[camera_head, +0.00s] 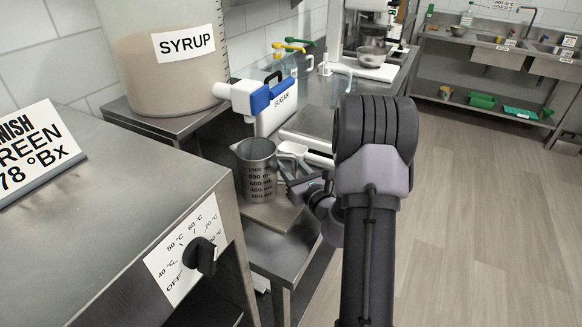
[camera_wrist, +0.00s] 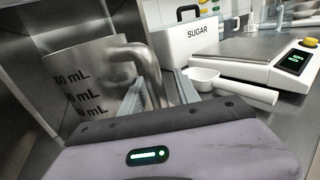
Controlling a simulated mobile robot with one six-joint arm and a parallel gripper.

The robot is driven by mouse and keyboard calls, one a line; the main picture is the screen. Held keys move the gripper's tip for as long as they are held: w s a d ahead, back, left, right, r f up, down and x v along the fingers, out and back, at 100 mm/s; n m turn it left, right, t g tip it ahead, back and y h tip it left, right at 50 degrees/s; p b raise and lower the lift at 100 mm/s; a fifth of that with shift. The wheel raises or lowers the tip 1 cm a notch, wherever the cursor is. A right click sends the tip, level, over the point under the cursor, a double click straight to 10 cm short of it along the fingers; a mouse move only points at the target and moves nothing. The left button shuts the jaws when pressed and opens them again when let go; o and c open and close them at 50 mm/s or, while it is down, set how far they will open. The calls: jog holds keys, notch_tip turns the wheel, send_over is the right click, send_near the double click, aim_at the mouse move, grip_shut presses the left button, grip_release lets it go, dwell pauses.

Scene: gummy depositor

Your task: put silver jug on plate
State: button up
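The silver jug (camera_head: 257,170) with black mL marks stands upright on a low steel surface (camera_head: 279,213), below and near the white syrup tap. In the wrist view the jug (camera_wrist: 82,85) fills the left side, and its handle (camera_wrist: 150,75) reaches between my fingers. My gripper (camera_wrist: 160,92) is open around the handle, with a finger on either side and a gap by the right finger. My arm partly hides the gripper in the head view. A steel-topped unit (camera_head: 110,185) with a temperature dial is at the left. I cannot tell which surface is the plate.
A sugar container (camera_wrist: 188,45), a white scoop (camera_wrist: 232,88) and a scale (camera_wrist: 262,62) are close by. Open floor (camera_head: 470,210) lies to the right.

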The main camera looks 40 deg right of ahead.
jog(key=shift+r, duration=0.35)
jog(key=s, duration=0.4)
jog(key=s+a, duration=0.1)
jog(key=s, duration=0.3)
jog(key=s+a+p, duration=0.1)
jog(key=s, duration=0.2)
jog(key=shift+s+a+f, duration=0.2)
jog(key=shift+s, duration=0.2)
